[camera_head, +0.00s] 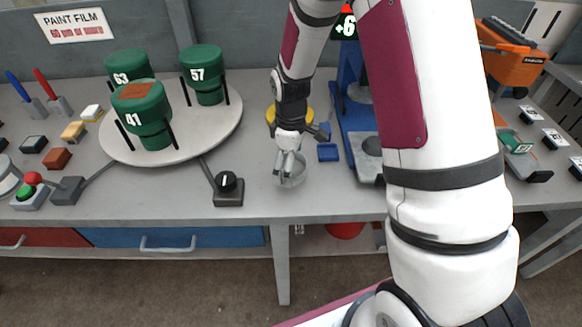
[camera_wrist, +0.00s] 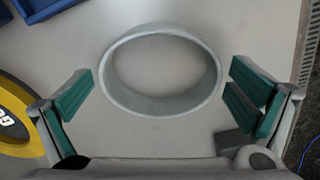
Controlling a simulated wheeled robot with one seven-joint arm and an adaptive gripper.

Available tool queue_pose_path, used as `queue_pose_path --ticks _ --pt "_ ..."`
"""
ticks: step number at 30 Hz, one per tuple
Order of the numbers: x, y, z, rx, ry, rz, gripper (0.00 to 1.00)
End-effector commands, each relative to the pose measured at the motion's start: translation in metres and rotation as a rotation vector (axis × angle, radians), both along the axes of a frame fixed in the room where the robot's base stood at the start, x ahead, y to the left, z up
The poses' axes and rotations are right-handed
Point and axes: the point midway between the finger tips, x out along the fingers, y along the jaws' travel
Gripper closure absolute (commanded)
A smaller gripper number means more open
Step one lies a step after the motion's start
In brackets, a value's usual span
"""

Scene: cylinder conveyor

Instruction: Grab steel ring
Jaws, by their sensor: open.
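The steel ring (camera_wrist: 160,105) is a grey, hollow ring standing on the light grey bench top. In the wrist view it sits between the two green-padded fingers of my gripper (camera_wrist: 160,98), with a gap on each side. In the head view the steel ring (camera_head: 291,170) shows near the front of the bench, partly hidden by my gripper (camera_head: 288,168), which is directly above it. My gripper is open and holds nothing.
A yellow-rimmed disc (camera_wrist: 14,118) lies left of the ring in the wrist view. A black knob box (camera_head: 229,190) stands left of my gripper. A round white turntable (camera_head: 222,125) carries green cylinders. A blue press-like stand (camera_head: 357,130) is to the right.

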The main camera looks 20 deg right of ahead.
Motion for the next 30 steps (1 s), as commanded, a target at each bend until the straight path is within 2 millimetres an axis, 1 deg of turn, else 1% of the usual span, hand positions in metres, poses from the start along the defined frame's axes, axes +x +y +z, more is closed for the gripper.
queue_pose_path --ticks 5,8,9,11,12,23,26,30 --pt "0.000 0.000 0.000 0.000 0.000 0.000 0.00" --pt "0.000 0.000 0.000 0.000 0.000 0.000 0.20" --pt "0.000 0.000 0.000 0.000 0.000 0.000 0.29" --pt "0.000 0.000 0.000 0.000 0.000 0.000 0.43" --pt "0.000 0.000 0.000 0.000 0.000 0.000 0.44" --pt "0.001 0.000 0.004 0.000 -0.003 0.000 0.44" --pt "0.001 0.000 0.010 0.000 -0.003 0.000 0.44" --pt "0.001 0.000 0.026 0.001 -0.004 0.000 0.44"
